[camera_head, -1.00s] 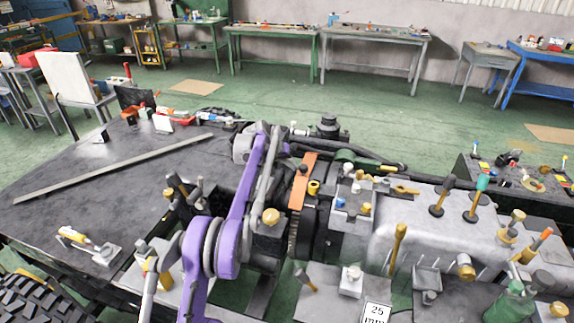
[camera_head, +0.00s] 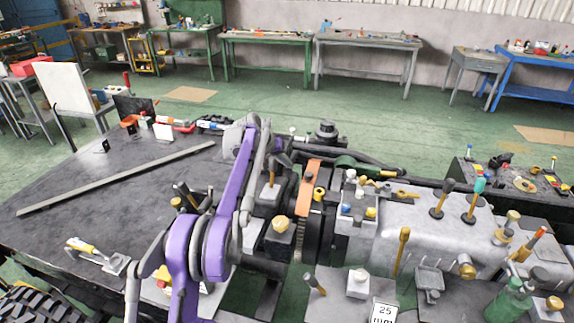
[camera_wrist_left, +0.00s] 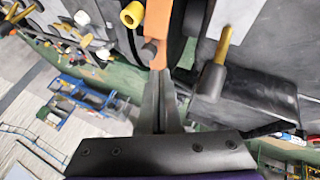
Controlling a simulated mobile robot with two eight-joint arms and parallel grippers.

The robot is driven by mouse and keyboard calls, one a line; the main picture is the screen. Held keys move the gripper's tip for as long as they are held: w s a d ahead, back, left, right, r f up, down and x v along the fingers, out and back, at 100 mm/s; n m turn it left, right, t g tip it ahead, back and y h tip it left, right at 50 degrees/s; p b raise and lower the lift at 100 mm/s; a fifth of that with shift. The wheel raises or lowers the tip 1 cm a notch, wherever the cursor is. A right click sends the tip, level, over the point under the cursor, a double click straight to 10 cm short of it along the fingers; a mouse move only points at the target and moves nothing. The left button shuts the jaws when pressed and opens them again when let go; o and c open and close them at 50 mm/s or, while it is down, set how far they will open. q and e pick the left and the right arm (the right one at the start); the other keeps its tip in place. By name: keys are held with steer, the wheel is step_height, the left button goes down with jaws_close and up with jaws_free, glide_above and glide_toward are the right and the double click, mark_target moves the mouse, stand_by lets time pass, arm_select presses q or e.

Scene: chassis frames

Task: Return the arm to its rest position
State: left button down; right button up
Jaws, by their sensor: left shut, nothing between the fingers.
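My left arm, with purple and grey links (camera_head: 234,180), rises from the bottom of the head view, left of centre. Its far end is beside the grey machinery, left of an upright orange strip (camera_head: 308,187). In the left wrist view my left gripper (camera_wrist_left: 158,78) has its two slim grey fingers together, with nothing between them. The fingers point at the lower end of the orange strip (camera_wrist_left: 158,32). I cannot tell whether they touch it. My right gripper is not in view.
A dark table (camera_head: 110,222) at the left holds a long flat bar (camera_head: 120,178) and small tools. A grey machine casing (camera_head: 425,235) with several upright tools fills the right. A yellow-topped block (camera_head: 280,226) stands close to my arm. Green floor (camera_head: 400,130) is open behind.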

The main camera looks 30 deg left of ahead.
arm_select(q)
steer(key=s+d+r+m+y, duration=0.1)
steer(key=s+d+r, duration=0.1)
steer(key=s+d, duration=0.65)
steer(key=s+d+r+m, duration=0.1)
steer(key=s+d+r, duration=0.2)
steer(key=s+d, duration=0.5)
steer(key=s+d+f, duration=0.1)
steer(key=s+f, duration=0.3)
steer(key=s, duration=0.4)
steer(key=s+d+f+m+y, duration=0.1)
steer(key=s+f, duration=0.3)
steer(key=s, duration=0.5)
steer(key=s+d+f+m, duration=0.1)
steer(key=s+d+f, duration=0.2)
steer(key=s, duration=0.6)
steer(key=shift+s+d+f+g+y, duration=0.2)
steer(key=shift+f+g+y, duration=0.15)
steer(key=shift+f, duration=0.2)
steer(key=shift+w, duration=0.1)
